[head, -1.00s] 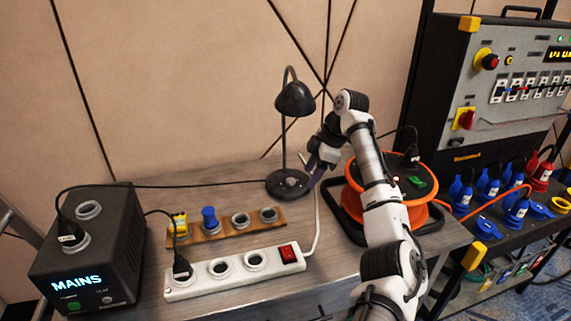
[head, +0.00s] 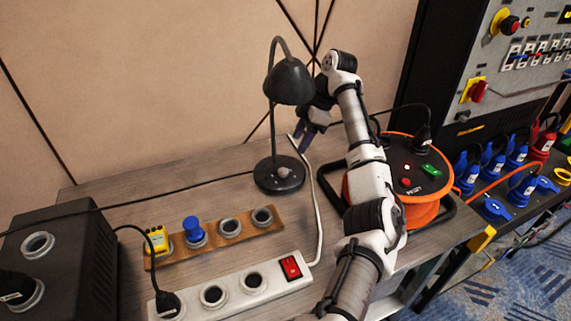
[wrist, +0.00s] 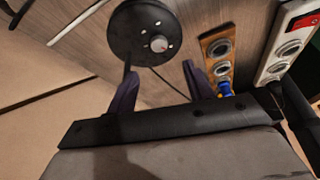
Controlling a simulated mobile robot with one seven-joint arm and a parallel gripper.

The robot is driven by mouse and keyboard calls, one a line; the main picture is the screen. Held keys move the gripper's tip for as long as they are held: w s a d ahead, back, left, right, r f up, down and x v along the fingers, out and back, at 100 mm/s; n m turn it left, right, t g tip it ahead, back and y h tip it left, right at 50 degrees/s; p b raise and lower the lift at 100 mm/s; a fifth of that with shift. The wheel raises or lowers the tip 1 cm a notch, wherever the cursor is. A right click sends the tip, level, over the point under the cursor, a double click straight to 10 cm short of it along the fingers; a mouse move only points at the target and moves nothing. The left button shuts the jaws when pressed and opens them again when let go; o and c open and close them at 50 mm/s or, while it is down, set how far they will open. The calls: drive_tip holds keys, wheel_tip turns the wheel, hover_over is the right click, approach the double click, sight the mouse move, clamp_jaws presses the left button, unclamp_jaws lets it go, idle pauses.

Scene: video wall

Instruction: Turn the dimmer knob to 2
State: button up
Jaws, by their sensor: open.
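A black desk lamp (head: 290,80) stands on the grey table. Its round base (head: 262,184) carries a small pale dimmer knob (head: 284,172). In the wrist view the lamp base (wrist: 125,40) is at the top, with the knob (wrist: 158,44) and small light marks around it; I cannot read any numbers. My gripper (head: 305,143) is behind and right of the lamp base, above the table. Its two purple fingers are apart and empty in the wrist view (wrist: 161,82), and the knob lies beyond their tips, not touched.
A wooden strip (head: 257,237) with several sockets, a yellow plug and a blue plug lies in front of the lamp. A white power strip (head: 240,300) is nearer. An orange cable reel (head: 425,213) stands at right. A black MAINS box (head: 70,235) is at left.

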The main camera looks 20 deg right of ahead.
sight(283, 171)
drive_tip(key=x, duration=1)
drive_tip(key=shift+a+f, duration=0.15)
drive_tip(key=shift+f, duration=0.05)
drive_tip(key=c, duration=1)
